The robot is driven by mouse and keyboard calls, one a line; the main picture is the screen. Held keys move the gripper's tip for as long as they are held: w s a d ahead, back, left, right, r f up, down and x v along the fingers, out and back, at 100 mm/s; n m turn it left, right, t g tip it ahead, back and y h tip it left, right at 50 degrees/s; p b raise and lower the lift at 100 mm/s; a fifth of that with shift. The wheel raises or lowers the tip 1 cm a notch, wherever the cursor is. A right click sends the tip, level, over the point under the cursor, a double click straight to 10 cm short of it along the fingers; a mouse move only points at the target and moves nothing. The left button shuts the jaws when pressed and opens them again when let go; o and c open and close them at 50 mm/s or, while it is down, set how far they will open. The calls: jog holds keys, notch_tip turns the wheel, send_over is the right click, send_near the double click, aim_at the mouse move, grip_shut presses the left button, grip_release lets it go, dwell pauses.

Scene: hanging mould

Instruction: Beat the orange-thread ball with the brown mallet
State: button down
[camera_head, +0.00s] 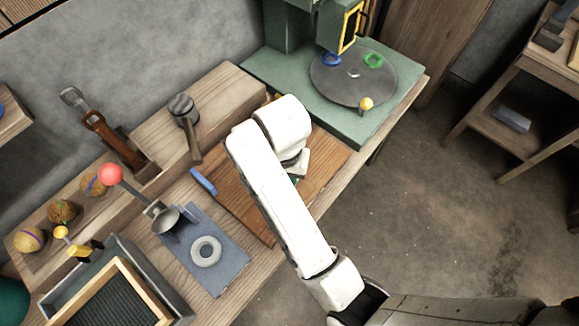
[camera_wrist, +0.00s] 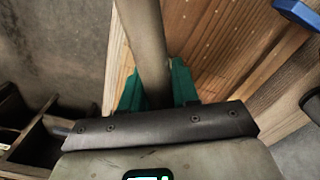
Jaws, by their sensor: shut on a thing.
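In the wrist view my gripper (camera_wrist: 158,92) has green fingers shut around a pale brown-grey round handle (camera_wrist: 146,45). The handle runs up out of the picture, so its head is not visible. In the head view my white arm hides the gripper and what it holds. A mallet with a dark grey head (camera_head: 183,108) and brown handle shows left of my arm by the wooden block. I cannot make out orange thread on any.
Brown-handled tools (camera_head: 112,138) stand in a rack by the wall. A red-knobbed lever press (camera_head: 163,216), a grey ring (camera_head: 206,251) on a blue-grey plate and a framed tray (camera_head: 115,295) stand front left. A green machine with a round disc (camera_head: 352,76) stands at the back.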

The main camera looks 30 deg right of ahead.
jog(key=shift+f, duration=0.1)
notch_tip(320, 180, up, 5)
jog(key=p, duration=0.5)
jog(key=shift+f, duration=0.1)
dwell(0.3)
notch_tip(320, 180, down, 5)
jog(key=b, duration=0.3)
jog(key=shift+b, duration=0.4)
